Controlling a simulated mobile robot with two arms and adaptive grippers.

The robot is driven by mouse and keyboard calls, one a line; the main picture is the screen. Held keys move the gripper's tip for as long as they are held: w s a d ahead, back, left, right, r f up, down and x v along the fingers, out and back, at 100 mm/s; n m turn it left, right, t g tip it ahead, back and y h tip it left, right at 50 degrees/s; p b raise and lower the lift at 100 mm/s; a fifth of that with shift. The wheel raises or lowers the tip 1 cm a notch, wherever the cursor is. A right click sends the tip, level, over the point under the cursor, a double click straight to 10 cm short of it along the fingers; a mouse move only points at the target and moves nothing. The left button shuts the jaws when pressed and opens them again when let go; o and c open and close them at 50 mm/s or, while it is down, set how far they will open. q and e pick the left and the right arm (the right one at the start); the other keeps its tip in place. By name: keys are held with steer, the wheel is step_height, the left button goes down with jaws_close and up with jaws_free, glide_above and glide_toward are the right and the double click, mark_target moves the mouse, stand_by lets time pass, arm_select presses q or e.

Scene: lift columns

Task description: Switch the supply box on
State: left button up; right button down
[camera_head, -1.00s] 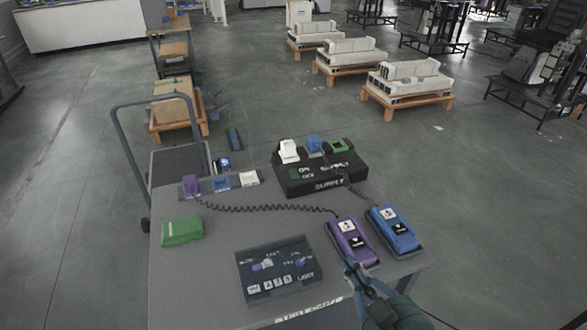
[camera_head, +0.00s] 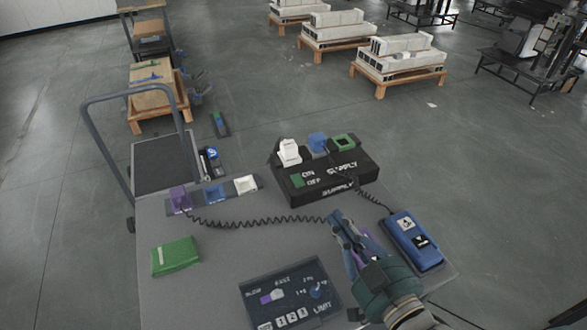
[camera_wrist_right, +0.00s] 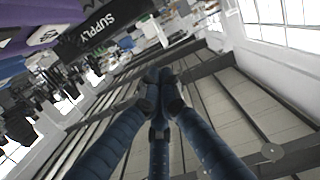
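The black supply box (camera_head: 325,184) sits at the back right of the grey table, lettered SUPPLY, with a green switch (camera_head: 296,180) beside the words ON and OFF. White, blue and green connectors stand along its rear edge. I cannot tell the switch's position. My right gripper (camera_head: 338,217) is in front of the box, apart from it, above the table, and covers most of the purple pendant (camera_head: 362,258). In the right wrist view, its fingertips (camera_wrist_right: 160,78) meet with nothing between them; the supply box (camera_wrist_right: 97,24) shows at upper left. My left gripper is out of view.
A blue pendant (camera_head: 412,241) lies right of my right gripper. A dark LIMIT panel (camera_head: 285,296) is at the table's front, a green block (camera_head: 175,256) at left. A connector strip (camera_head: 214,192) lies at the back left. A coiled cable (camera_head: 260,225) crosses the table.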

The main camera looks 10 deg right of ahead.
steer(key=p, duration=0.3)
glide_above(298, 184)
steer(key=s, duration=0.1)
steer(key=shift+s+d+f, duration=0.15)
steer(key=shift+s+f, duration=0.05)
steer(key=shift+f, duration=0.45)
steer(key=f, duration=0.1)
steer(key=w+f, duration=0.1)
steer(key=f, duration=0.1)
steer(key=shift+w+f, duration=0.15)
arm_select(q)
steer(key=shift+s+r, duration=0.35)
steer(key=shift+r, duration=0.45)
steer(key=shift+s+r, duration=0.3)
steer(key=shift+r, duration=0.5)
arm_select(e)
steer(key=shift+f, duration=0.5)
